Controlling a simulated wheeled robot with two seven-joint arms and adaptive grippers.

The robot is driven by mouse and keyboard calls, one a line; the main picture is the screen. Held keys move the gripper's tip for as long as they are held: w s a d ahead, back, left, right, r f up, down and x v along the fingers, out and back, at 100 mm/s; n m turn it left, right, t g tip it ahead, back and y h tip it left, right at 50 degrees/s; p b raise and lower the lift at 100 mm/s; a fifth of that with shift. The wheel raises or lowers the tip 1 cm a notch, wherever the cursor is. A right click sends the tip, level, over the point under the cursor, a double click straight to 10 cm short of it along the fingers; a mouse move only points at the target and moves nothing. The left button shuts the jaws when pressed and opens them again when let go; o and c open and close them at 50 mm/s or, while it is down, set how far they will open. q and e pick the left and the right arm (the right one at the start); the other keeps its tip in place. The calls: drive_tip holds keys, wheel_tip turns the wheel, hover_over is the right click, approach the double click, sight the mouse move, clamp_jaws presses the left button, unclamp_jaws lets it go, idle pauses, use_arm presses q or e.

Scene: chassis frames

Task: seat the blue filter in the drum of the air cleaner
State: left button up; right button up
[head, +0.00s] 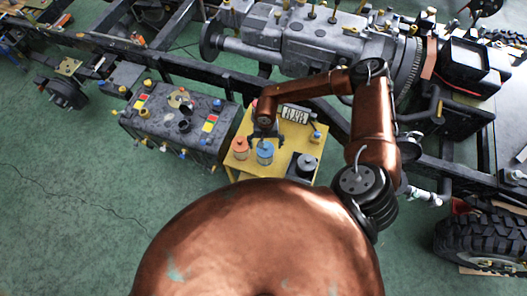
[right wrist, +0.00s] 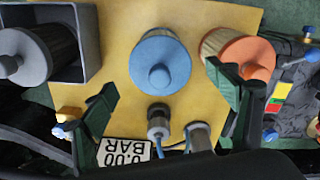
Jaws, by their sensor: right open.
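The blue filter (head: 265,153) stands upright on the yellow table, between an orange filter (head: 240,148) and a dark box. In the right wrist view the blue filter (right wrist: 160,65) shows its round top and knob. My right gripper (head: 265,132) is over the table, close to the blue filter; in the right wrist view its dark green fingers (right wrist: 172,92) are spread wide with nothing held between them. I cannot tell its exact height above the filter. I cannot identify the air cleaner's drum with certainty. My left gripper is out of view.
The yellow table (head: 245,125) also carries a gauge plate (head: 295,114) and a box (right wrist: 85,30) holding a grey filter (right wrist: 22,55). A grey unit (head: 170,125) with coloured labels stands left of it. The chassis and engine (head: 300,45) lie behind. Open floor is left.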

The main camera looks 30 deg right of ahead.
sight(265, 152)
drive_tip(key=f, duration=0.3)
drive_tip(key=f+p, duration=0.1)
drive_tip(key=f, duration=0.3)
drive_tip(key=shift+s+a+f, duration=0.15)
drive_tip(key=shift+s, duration=0.05)
drive_tip(key=shift+c, duration=0.6)
drive_tip(key=c, duration=1.2)
